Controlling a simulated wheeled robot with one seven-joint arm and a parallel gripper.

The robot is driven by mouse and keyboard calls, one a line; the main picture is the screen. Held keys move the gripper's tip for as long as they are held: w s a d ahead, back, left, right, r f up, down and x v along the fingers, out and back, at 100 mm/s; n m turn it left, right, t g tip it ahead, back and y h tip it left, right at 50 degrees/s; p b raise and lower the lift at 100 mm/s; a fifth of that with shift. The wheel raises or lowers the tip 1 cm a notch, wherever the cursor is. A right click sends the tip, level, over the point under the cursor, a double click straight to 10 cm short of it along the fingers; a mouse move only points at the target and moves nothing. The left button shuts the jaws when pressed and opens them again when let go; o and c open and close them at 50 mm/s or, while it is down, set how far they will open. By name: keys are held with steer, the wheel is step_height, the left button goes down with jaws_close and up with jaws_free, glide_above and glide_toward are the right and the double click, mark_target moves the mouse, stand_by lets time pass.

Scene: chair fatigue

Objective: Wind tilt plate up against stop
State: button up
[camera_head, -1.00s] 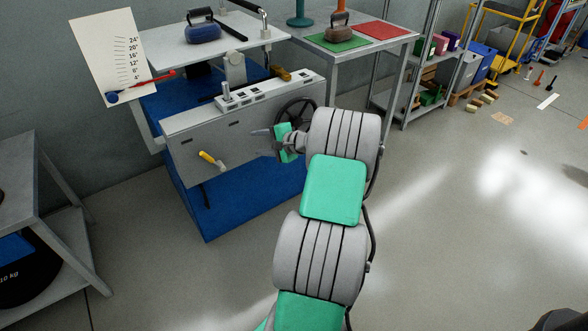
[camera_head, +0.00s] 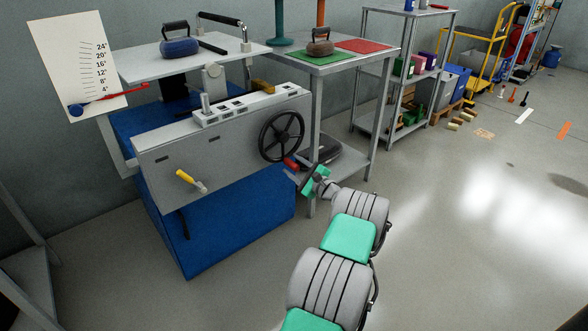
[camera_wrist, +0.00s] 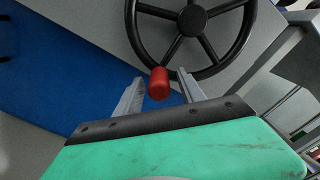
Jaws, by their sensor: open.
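The black spoked handwheel (camera_head: 281,137) is on the right of the machine's grey front panel. Its red knob (camera_head: 290,163) is at the wheel's lower rim. In the wrist view the red knob (camera_wrist: 159,84) shows between and just beyond my open fingers, with the handwheel (camera_wrist: 193,20) behind it. My gripper (camera_head: 301,174) is open, just below and right of the knob. Contact cannot be told. The tilt plate (camera_head: 190,52) is the pale top plate, looking nearly level. The angle chart (camera_head: 78,62) stands at its left, with a red pointer (camera_head: 120,97) low on it.
A yellow-handled lever (camera_head: 188,180) sticks out of the front panel at left. A blue weight (camera_head: 179,46) rests on the plate. A side table with a green mat (camera_head: 312,56) and a brown weight (camera_head: 320,46) stands at right. Open floor lies to the right.

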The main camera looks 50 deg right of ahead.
jaws_close()
stand_by(0.4)
stand_by(0.9)
